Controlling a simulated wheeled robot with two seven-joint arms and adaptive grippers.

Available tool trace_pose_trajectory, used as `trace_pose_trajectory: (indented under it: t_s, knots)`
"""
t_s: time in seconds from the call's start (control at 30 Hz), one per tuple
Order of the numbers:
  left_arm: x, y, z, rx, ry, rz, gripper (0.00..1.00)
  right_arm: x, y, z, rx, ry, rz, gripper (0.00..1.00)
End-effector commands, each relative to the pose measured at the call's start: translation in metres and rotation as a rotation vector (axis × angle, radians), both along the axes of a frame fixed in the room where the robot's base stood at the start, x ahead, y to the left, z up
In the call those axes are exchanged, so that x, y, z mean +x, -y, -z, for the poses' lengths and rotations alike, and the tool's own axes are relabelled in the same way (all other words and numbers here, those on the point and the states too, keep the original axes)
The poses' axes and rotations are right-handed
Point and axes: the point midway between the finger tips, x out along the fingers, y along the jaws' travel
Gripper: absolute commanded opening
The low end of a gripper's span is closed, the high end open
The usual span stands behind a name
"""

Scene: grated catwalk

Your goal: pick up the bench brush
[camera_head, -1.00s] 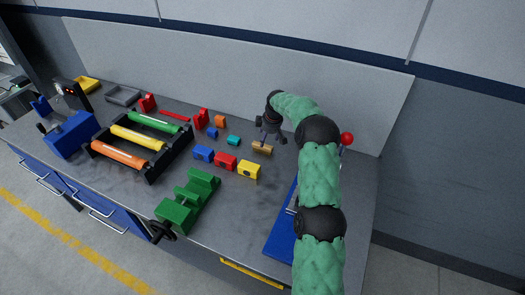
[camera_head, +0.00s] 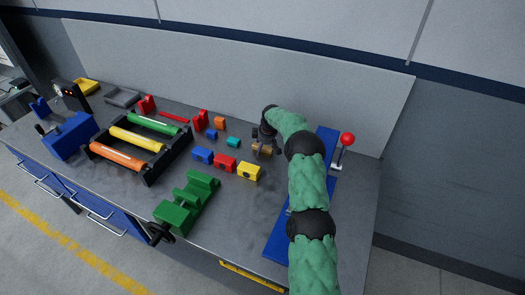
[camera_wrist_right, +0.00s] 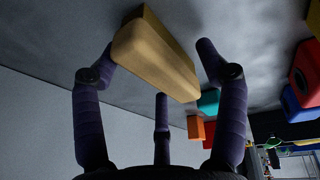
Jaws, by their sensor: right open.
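A small tan, wood-coloured block-like piece (camera_head: 265,149), which I take for the bench brush, lies on the grey bench top right of the middle. My right gripper (camera_head: 262,144) is down at it and partly covers it. In the right wrist view the tan piece (camera_wrist_right: 155,52) lies between the spread fingers of my open right gripper (camera_wrist_right: 157,62). The left finger looks very near or against its side; I cannot tell if they touch. No bristles show. My left gripper is not in view.
Blue (camera_head: 203,154), red (camera_head: 225,162) and yellow (camera_head: 248,171) blocks and a teal piece (camera_head: 233,142) stand close left of the gripper. A green vise (camera_head: 187,203) is in front. A blue-based tool (camera_head: 277,240) with a red-knobbed lever (camera_head: 347,139) stands to the right.

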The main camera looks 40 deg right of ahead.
Motion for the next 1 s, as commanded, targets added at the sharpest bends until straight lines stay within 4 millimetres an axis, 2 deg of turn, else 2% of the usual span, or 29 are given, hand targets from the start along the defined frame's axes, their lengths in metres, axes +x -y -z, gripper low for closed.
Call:
trace_pose_trajectory:
  t_s: [0.93,0.97,1.0]
  knots:
    - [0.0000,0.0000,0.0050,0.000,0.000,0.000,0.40,0.0000,0.0003,0.0040,-0.001,0.000,0.000,0.73]
    - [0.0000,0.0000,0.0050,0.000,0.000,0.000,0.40,0.0000,0.0003,0.0041,-0.001,0.000,0.000,0.70]
    - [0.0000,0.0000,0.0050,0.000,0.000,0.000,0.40,0.0000,0.0002,0.0041,-0.001,0.000,0.000,0.59]
